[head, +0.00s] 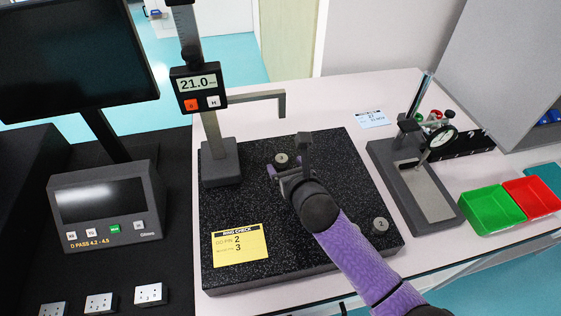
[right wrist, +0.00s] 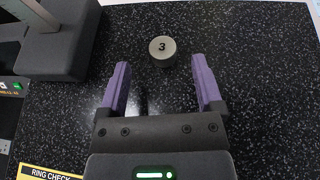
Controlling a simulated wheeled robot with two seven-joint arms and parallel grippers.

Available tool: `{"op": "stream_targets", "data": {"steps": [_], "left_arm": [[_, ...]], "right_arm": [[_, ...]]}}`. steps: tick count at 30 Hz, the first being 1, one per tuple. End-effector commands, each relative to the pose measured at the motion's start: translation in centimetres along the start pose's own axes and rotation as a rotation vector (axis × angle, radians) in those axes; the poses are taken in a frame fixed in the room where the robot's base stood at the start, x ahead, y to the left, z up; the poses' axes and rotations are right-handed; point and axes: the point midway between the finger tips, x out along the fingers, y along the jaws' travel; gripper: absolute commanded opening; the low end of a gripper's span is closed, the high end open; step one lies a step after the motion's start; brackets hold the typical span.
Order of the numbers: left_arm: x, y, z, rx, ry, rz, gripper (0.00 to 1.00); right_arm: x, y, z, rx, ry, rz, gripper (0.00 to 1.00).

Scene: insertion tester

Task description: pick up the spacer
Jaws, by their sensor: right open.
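A short round grey metal piece marked 3 (right wrist: 162,47) stands on the black granite plate in the right wrist view, and it shows in the head view (head: 281,159). A similar piece marked 2 (head: 381,224) stands near the plate's right front corner. No label tells me which of them is the spacer. My right gripper (head: 285,167) is open and empty, its two purple fingers apart. In the right wrist view the piece marked 3 lies just beyond the fingertips (right wrist: 158,68), roughly centred between them. My left gripper is not in view.
The granite plate (head: 235,205) carries a height gauge (head: 220,165) reading 21.0 at its left and a yellow ring-check note (head: 240,245). A dial gauge stand (head: 425,185), a green bin (head: 490,210) and a red bin (head: 533,197) stand to the right. The plate's middle is mostly clear.

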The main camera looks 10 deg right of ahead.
Motion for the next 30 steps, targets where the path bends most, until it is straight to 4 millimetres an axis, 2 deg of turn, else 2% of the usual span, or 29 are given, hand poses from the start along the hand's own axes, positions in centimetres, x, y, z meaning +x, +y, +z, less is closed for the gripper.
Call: {"op": "stream_targets", "data": {"steps": [1, 6, 13, 24, 25, 30], "left_arm": [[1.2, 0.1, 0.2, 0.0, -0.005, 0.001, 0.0], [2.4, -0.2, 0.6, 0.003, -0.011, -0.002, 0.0], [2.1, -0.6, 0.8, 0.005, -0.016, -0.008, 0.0], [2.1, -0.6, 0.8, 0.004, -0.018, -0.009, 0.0], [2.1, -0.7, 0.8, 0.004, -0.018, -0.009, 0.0], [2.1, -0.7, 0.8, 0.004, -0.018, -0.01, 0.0]], "right_arm": [[1.3, -0.1, -0.7, 0.003, 0.0, -0.001, 0.84], [3.7, -0.2, -0.5, 0.002, 0.001, 0.001, 0.84], [3.7, -0.2, -0.2, 0.001, 0.001, 0.001, 0.82], [3.7, -0.2, -0.2, 0.001, 0.001, 0.0, 0.04], [3.7, -0.2, -0.2, 0.001, 0.001, 0.0, 0.0], [3.7, -0.2, -0.2, 0.001, 0.001, 0.0, 0.0]]}}
